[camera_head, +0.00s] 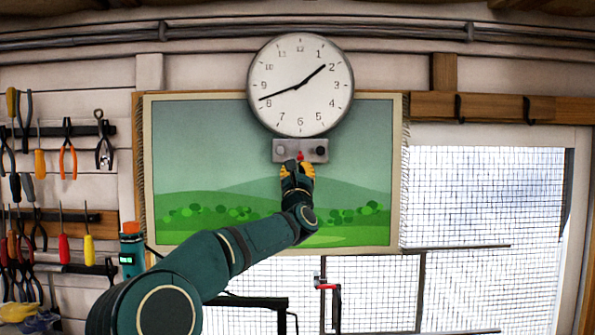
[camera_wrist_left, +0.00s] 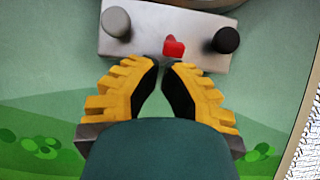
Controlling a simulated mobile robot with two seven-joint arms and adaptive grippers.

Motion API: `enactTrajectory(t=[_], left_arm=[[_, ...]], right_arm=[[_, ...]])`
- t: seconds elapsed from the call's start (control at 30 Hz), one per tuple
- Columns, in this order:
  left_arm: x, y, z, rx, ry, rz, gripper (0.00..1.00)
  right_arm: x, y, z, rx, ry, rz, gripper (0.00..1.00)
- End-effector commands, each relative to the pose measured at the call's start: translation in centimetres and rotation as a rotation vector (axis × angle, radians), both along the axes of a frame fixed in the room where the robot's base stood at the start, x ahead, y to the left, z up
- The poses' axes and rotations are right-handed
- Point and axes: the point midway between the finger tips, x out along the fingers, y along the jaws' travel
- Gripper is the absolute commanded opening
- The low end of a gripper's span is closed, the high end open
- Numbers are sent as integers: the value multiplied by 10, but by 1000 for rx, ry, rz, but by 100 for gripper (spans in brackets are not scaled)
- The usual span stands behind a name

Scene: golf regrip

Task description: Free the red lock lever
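The red lock lever (camera_head: 300,155) is a small red tab on a grey metal panel (camera_head: 279,157) below the wall clock. In the left wrist view the lever (camera_wrist_left: 173,47) sits between a light grey knob (camera_wrist_left: 116,22) and a black knob (camera_wrist_left: 227,40) on the panel (camera_wrist_left: 150,40). My left gripper (camera_head: 299,166) is just below the lever, pointing up at it. In the wrist view its yellow, black-padded fingertips (camera_wrist_left: 161,65) nearly meet, with nothing seen between them. The lever shows just beyond the tips; whether they touch it I cannot tell. My right gripper is not in view.
A round white clock (camera_head: 300,90) hangs directly above the panel. A green landscape hanging (camera_head: 210,145) is behind my arm. Tools (camera_head: 68,150) hang on the left wall. A mesh-covered window (camera_head: 490,200) is at the right. A red-handled fixture (camera_head: 325,285) stands below.

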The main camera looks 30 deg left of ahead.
Motion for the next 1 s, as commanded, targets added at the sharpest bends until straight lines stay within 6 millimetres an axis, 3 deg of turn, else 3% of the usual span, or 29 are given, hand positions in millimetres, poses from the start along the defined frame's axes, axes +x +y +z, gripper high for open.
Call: enactTrajectory(t=[0.53, 1.0], left_arm=[[-5, -3, 6, -63, 100, -1, 0], [-9, -6, 11, -136, 223, 0, 0]], right_arm=[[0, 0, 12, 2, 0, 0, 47], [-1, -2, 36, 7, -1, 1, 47]])
